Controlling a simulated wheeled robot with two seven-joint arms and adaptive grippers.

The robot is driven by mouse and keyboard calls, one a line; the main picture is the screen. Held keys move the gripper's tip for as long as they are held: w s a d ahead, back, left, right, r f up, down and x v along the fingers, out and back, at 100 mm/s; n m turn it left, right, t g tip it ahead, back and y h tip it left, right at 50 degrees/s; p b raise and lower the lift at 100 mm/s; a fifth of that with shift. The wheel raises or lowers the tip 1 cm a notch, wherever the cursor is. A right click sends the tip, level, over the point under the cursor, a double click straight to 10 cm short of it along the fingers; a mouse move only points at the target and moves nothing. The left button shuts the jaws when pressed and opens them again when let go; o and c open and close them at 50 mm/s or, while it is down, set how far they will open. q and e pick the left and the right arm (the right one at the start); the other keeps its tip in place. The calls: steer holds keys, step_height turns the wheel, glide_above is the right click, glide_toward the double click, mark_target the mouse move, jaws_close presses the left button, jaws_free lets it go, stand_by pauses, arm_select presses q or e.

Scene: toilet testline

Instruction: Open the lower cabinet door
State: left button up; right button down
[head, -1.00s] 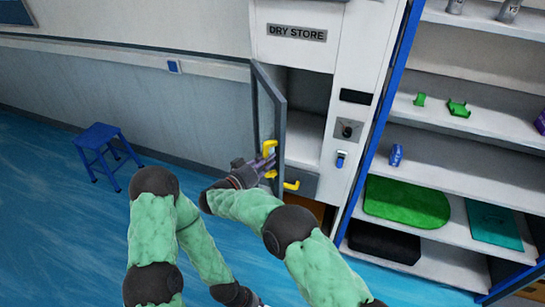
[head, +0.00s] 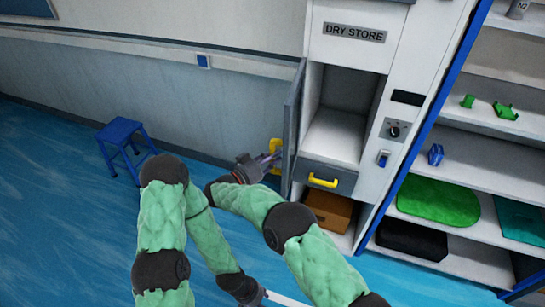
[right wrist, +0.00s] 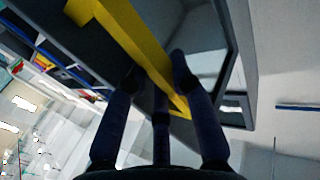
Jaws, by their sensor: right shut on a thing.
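The grey-framed cabinet door (head: 293,115) stands swung open to the left, nearly edge-on in the head view. Its yellow handle (head: 275,146) is on the outer face and shows large in the right wrist view (right wrist: 135,40). My right gripper (head: 268,161) is shut on this handle, its dark fingers (right wrist: 155,85) around the yellow bar. The cabinet interior (head: 335,135) is exposed under the DRY STORE panel (head: 355,32). My left gripper (head: 262,297) hangs low near the bottom edge of the head view, and its jaws are too unclear to read.
An open shelf unit (head: 465,150) with green items stands right. A blue stool (head: 122,145) stands on open blue floor at left.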

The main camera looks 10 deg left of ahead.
steer(key=shift+a, duration=0.2)
steer(key=c, duration=1)
jaws_free()
steer(key=shift+c, duration=0.2)
